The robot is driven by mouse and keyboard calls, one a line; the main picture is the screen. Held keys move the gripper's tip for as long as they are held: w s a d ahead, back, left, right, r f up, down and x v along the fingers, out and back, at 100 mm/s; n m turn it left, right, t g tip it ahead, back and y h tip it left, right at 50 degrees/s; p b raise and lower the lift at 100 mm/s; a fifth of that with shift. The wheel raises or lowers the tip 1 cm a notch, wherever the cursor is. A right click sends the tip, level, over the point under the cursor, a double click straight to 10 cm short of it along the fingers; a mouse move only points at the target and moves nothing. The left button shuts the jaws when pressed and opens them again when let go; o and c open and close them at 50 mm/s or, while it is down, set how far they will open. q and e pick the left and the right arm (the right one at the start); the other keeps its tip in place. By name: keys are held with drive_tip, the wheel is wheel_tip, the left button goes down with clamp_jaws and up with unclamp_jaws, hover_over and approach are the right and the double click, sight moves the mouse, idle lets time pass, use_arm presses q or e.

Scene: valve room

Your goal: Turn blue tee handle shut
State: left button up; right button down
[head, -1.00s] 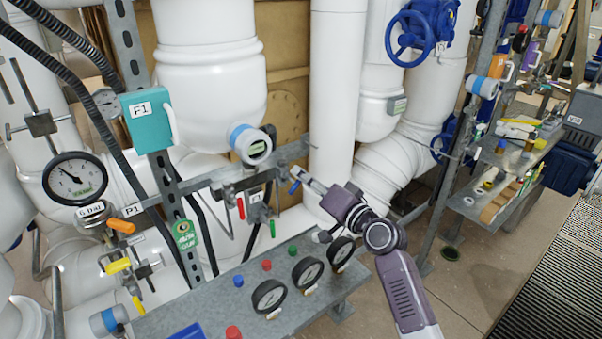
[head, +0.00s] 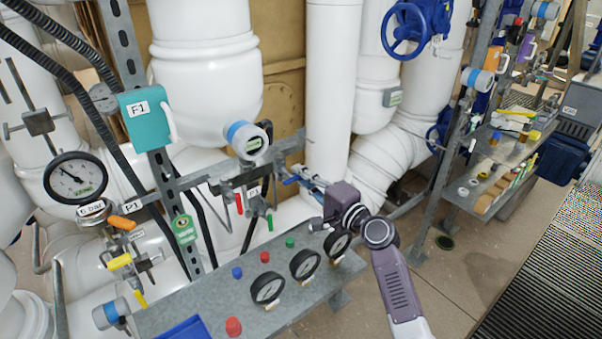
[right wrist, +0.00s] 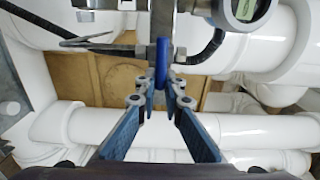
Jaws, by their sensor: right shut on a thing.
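The blue tee handle (head: 291,181) is on the small valve assembly in the middle of the head view, below the round blue-ringed gauge. In the right wrist view the blue handle (right wrist: 161,62) stands upright on end, between my fingertips. My right gripper (head: 302,181) reaches it from the lower right, and its blue-padded fingers (right wrist: 163,84) are shut on the handle. The fingers hide part of the handle. My left gripper is in neither view.
A red handle (head: 238,203) and a green handle (head: 269,221) hang just left of the gripper. A metal panel (head: 215,303) with dark dials and coloured knobs lies below. A thick white pipe (head: 331,90) stands close behind.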

idle(0.5)
drive_tip(key=c, duration=2)
unclamp_jaws()
drive_tip(key=shift+c, duration=0.2)
drive_tip(key=shift+d, duration=0.1)
drive_tip(key=v, duration=1.2)
